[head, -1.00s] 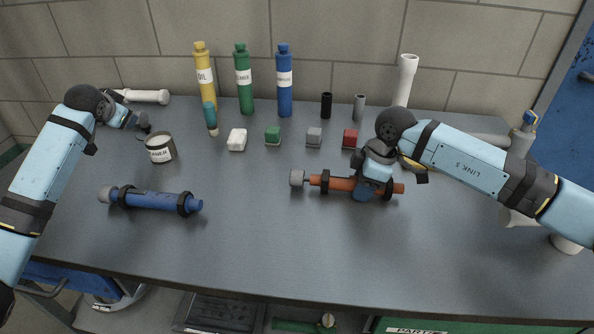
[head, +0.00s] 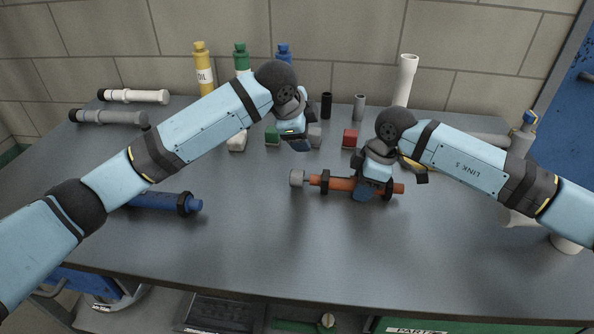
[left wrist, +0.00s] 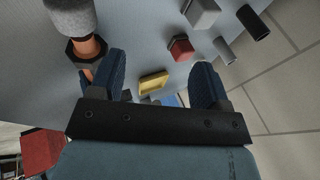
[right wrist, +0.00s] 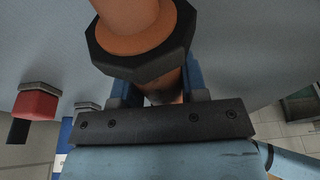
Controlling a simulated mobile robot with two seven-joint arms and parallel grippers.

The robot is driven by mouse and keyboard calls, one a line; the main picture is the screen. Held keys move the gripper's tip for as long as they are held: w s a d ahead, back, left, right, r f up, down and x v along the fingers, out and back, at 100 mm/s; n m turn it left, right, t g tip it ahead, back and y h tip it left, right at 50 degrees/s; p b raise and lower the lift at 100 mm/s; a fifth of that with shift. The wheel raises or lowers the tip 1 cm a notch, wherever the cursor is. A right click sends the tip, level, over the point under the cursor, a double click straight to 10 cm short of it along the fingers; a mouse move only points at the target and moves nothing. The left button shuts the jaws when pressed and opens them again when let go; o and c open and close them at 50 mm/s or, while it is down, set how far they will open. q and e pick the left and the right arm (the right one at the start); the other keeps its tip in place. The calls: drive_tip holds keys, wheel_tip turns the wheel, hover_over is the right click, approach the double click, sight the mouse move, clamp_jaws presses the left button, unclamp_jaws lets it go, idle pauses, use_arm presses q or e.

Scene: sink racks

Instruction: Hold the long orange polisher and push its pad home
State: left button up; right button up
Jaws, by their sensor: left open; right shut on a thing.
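The long orange polisher (head: 341,184) lies on the table with black collars on its body and a grey pad (head: 297,178) at its left end. A thin bare stem shows between pad and body. My right gripper (head: 364,192) is shut around the polisher's body right of its middle; the body also fills the right wrist view (right wrist: 140,20). My left gripper (head: 300,147) is open and empty, above the table up and behind the pad. In the left wrist view the pad (left wrist: 70,15) and a collar show at upper left, outside the fingers.
A blue tool (head: 165,201) lies at left, partly behind my left arm. Red (head: 350,138) and green blocks (head: 272,137) stand near black and grey cylinders (head: 359,107). Bottles (head: 203,70) and white pipes (head: 135,96) line the back. The front middle is clear.

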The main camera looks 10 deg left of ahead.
sight(297, 171)
use_arm(q)
drive_tip(key=s+g+y, duration=0.1)
drive_tip(key=s+g, duration=0.1)
drive_tip(key=s+g+y, duration=0.1)
drive_tip(key=s+g, duration=0.1)
drive_tip(key=shift+s+d+r+y, duration=0.1)
drive_tip(key=shift+s+d+y, duration=0.1)
drive_tip(key=shift+s+y, duration=0.1)
drive_tip(key=shift+s+a+g, duration=0.4)
drive_tip(key=shift+g, duration=0.2)
drive_tip(key=shift+f, duration=4.85)
drive_tip(key=c, duration=0.9)
